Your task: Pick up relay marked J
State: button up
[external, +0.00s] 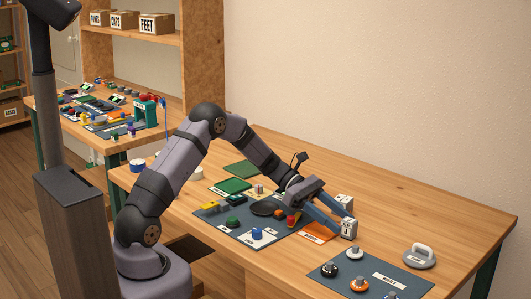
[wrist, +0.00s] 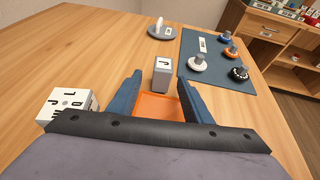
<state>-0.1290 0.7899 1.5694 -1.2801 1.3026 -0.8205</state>
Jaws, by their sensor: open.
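An orange mat or tray (wrist: 158,106) lies below the fingers. A dark mat (external: 369,279) with several knobbed pieces is at front right, near a grey handled weight (external: 419,256). A larger mat (external: 231,240) with coloured parts is left of my gripper. The table's back right is clear.

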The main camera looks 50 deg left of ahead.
aim_at(348, 227)
jog(key=x, duration=0.4)
jog(key=shift+s, duration=0.1)
grip_shut()
